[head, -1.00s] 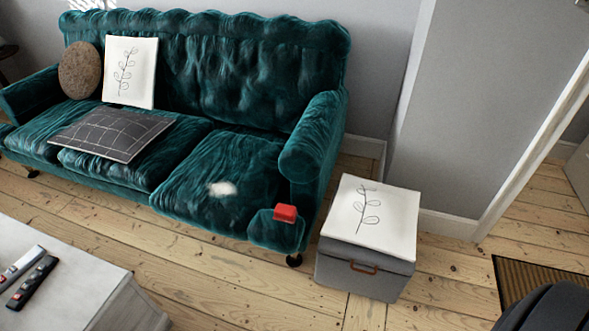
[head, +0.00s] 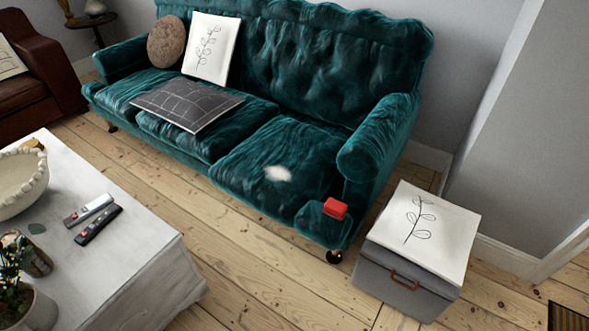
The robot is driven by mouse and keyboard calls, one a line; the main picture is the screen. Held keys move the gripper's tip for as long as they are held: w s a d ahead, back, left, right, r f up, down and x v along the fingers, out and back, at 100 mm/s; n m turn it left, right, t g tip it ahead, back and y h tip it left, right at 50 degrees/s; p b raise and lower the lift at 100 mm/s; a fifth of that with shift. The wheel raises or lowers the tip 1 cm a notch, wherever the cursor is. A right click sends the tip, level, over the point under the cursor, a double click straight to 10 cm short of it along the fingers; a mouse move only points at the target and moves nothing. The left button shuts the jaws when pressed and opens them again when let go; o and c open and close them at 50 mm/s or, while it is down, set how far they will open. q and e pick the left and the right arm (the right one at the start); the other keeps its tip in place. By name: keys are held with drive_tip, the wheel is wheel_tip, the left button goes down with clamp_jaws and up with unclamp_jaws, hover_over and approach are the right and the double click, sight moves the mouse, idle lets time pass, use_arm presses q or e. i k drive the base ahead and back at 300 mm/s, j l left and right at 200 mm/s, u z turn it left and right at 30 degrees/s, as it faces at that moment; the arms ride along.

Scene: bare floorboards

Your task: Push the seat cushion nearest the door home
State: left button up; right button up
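A teal velvet sofa (head: 300,60) stands against the wall. It has several seat cushions; the right-hand seat cushion (head: 245,160), on the side of the doorway, juts further forward than its neighbours. A small pale patch lies on that cushion. A dark checked pillow (head: 187,105) lies flat across the other seat cushions. A red block (head: 335,208) sits at the front right corner of the sofa, below the armrest. Neither of my grippers shows in the head view.
A grey box (head: 405,283) with a white leaf-print cushion (head: 424,230) on top stands right of the sofa. A white coffee table (head: 130,240) with remotes and a bowl (head: 25,185) is at the lower left. Bare floorboards (head: 215,230) run between table and sofa.

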sight(282, 172)
drive_tip(key=i+u, duration=0.4)
drive_tip(key=i+l+u, duration=0.2)
drive_tip(key=i+u, duration=0.2)
drive_tip(key=i+l+u, duration=0.45)
drive_tip(key=i+j, duration=0.05)
drive_tip(key=j, duration=0.05)
